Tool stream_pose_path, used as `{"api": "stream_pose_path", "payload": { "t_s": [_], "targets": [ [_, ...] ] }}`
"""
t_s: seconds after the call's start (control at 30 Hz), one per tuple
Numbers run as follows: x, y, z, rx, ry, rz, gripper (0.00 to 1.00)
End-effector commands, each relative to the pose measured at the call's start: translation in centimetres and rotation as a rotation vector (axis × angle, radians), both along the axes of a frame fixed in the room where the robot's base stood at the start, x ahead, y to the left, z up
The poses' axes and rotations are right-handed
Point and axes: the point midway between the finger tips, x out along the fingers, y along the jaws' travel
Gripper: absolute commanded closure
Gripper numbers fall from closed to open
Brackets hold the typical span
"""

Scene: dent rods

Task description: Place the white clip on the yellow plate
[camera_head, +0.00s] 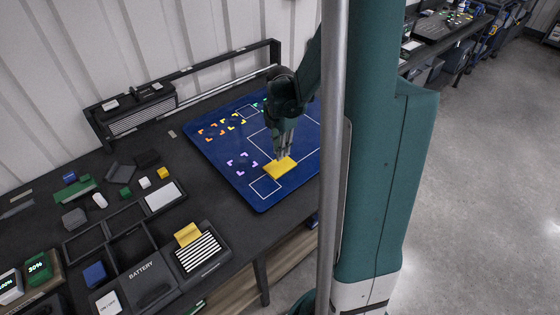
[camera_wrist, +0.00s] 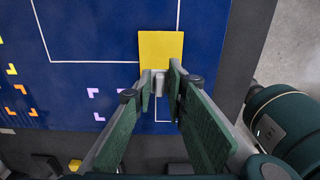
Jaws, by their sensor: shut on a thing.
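The yellow plate (camera_head: 281,169) lies on the blue mat, directly below my gripper (camera_head: 284,154). It also shows in the wrist view (camera_wrist: 160,48), just beyond the fingertips. My gripper (camera_wrist: 160,78) is shut on a small whitish piece, the white clip (camera_wrist: 160,84), at the plate's near edge. The fingers hide much of the clip, and I cannot tell whether it touches the plate. In the head view the clip is too small to make out.
The blue mat (camera_head: 215,158) bears white outlines and coloured corner marks. To the left, the black table holds trays, a battery box (camera_head: 150,284), a striped block (camera_head: 198,252) with a yellow piece (camera_head: 188,235), and several small blocks. The mat around the plate is clear.

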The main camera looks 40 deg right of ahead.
Motion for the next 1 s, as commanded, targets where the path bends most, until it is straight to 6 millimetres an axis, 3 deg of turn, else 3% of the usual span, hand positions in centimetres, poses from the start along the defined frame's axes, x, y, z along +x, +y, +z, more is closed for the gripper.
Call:
{"api": "stream_pose_path", "payload": {
  "t_s": [0.13, 0.63, 1.0],
  "targets": [
    [0.0, 0.0, -1.2, 0.0, 0.0, 0.0, 0.9],
    [0.0, 0.0, -1.8, 0.0, 0.0, 0.0, 0.9],
    [0.0, 0.0, -5.1, 0.0, 0.0, 0.0, 0.9]
  ]
}}
